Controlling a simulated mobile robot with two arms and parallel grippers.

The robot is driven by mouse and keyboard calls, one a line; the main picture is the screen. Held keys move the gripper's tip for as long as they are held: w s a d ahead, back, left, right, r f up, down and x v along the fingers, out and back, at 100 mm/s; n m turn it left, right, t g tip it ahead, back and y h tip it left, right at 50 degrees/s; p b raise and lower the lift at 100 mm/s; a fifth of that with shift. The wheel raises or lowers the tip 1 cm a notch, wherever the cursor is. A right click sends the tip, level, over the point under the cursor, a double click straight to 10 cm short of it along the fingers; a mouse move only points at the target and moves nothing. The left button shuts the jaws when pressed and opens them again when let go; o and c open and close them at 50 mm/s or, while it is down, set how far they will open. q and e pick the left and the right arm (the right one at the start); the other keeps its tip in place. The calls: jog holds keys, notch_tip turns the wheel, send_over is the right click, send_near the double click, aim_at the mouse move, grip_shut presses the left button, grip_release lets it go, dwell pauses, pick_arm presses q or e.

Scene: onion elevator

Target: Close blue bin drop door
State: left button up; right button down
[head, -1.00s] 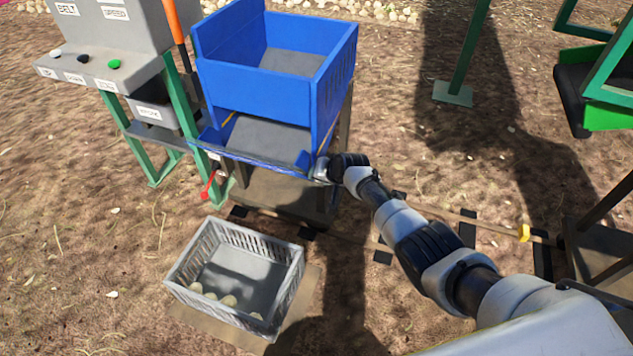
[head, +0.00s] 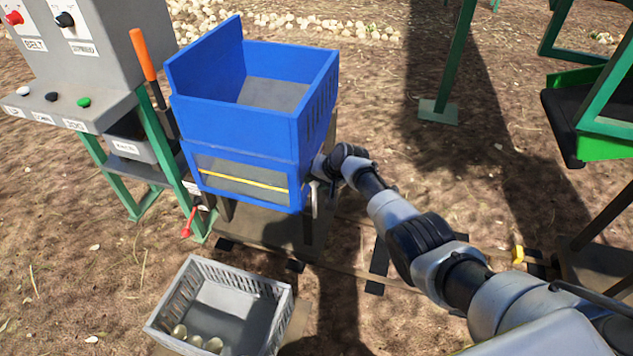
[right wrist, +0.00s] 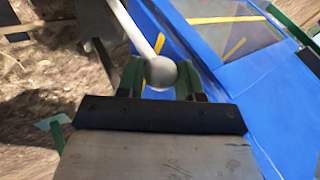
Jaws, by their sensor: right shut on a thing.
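The blue bin (head: 243,125) stands upright on a stand in the head view. Its drop door (head: 242,182), a blue-framed panel with a grey middle and a yellow stripe, stands steeply against the lower front. Whether it is fully flush I cannot tell. My right gripper (head: 322,166) is at the bin's lower right corner. In the right wrist view, its dark green fingers (right wrist: 161,80) are shut on a grey ball knob (right wrist: 161,72) at the end of a light rod (right wrist: 137,28). The blue bin wall (right wrist: 240,105) lies close beside the fingers. My left gripper is not in view.
A grey crate (head: 270,318) with several onions sits on the ground below the bin. A grey control box (head: 95,60) with an orange-handled lever (head: 142,54) stands to the left. A green-framed conveyor (head: 565,120) is at the right. Open ground lies between.

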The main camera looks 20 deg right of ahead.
jog(key=shift+a, duration=0.3)
jog(key=c, duration=0.7)
grip_release()
jog(key=shift+w+a+f, duration=0.1)
jog(key=shift+f, duration=0.1)
jog(key=shift+c, duration=0.2)
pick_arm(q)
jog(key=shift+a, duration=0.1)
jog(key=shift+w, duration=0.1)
pick_arm(e)
jog(key=shift+f, duration=0.1)
pick_arm(q)
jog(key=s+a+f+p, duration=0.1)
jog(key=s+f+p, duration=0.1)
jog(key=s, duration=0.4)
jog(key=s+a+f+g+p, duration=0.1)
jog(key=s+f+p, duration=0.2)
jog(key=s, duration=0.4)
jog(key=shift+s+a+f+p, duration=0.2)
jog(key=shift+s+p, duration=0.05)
jog(key=shift+p, duration=0.05)
pick_arm(e)
jog(key=v, duration=1.1)
jog(key=shift+w, duration=0.1)
